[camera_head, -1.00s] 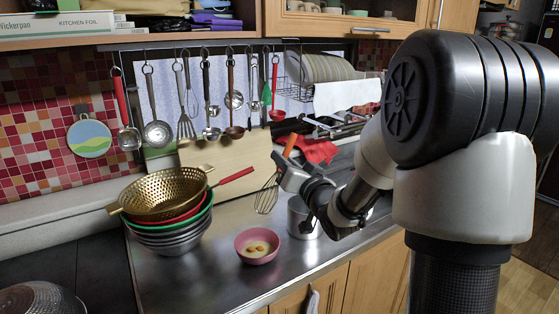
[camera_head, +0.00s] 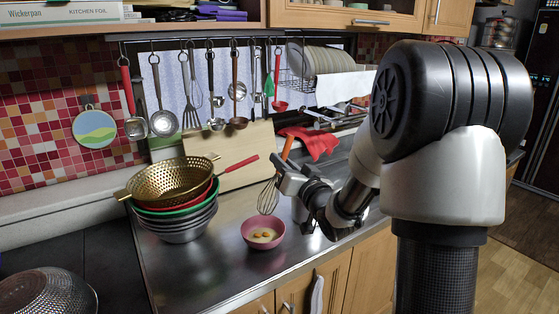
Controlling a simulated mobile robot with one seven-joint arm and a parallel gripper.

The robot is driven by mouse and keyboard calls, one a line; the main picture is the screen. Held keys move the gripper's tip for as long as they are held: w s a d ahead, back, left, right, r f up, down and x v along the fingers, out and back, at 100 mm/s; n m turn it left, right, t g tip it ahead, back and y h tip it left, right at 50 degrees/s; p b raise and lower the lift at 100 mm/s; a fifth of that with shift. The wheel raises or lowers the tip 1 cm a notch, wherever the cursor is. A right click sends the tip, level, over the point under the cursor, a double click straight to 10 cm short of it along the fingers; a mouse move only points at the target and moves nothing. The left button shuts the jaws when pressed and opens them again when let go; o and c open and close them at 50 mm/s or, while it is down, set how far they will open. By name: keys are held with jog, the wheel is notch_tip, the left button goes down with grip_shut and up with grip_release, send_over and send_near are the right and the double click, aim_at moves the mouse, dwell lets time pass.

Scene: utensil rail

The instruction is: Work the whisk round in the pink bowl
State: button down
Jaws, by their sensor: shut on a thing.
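The whisk has an orange handle (camera_head: 287,148) and a wire head (camera_head: 268,197) that hangs down, slightly tilted. My gripper (camera_head: 279,174) is shut on the whisk between handle and wires. The pink bowl (camera_head: 263,245) stands on the steel counter and holds yellow yolks in a pale liquid. In the picture the lower end of the wires meets the bowl's far rim. I cannot tell whether it is over the bowl or behind it. My gripper hides part of the whisk.
A stack of bowls (camera_head: 178,232) with a gold colander (camera_head: 172,181) on top stands left of the pink bowl. A cutting board (camera_head: 232,150) leans behind. Utensils hang from the rail (camera_head: 200,39) above. A red cloth (camera_head: 318,143) lies behind my arm. The counter front is clear.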

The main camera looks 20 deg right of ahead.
jog(key=shift+w+d+f+b, duration=0.1)
jog(key=shift+d+f+b, duration=0.1)
jog(key=shift+f, duration=0.25)
jog(key=shift+d+f+b, duration=0.1)
jog(key=shift+f+b, duration=0.05)
jog(key=shift+f, duration=0.3)
jog(key=shift+s+a+f+b, duration=0.1)
jog(key=shift+a+f+b, duration=0.2)
jog(key=shift+f+b, duration=0.45)
jog(key=shift+s+a+f+b, duration=0.1)
jog(key=shift+a+f+b, duration=0.15)
jog(key=shift+f+b, duration=0.5)
jog(key=shift+s+a+f+b, duration=0.1)
jog(key=shift+a+f+b, duration=0.2)
jog(key=shift+f+b, duration=0.4)
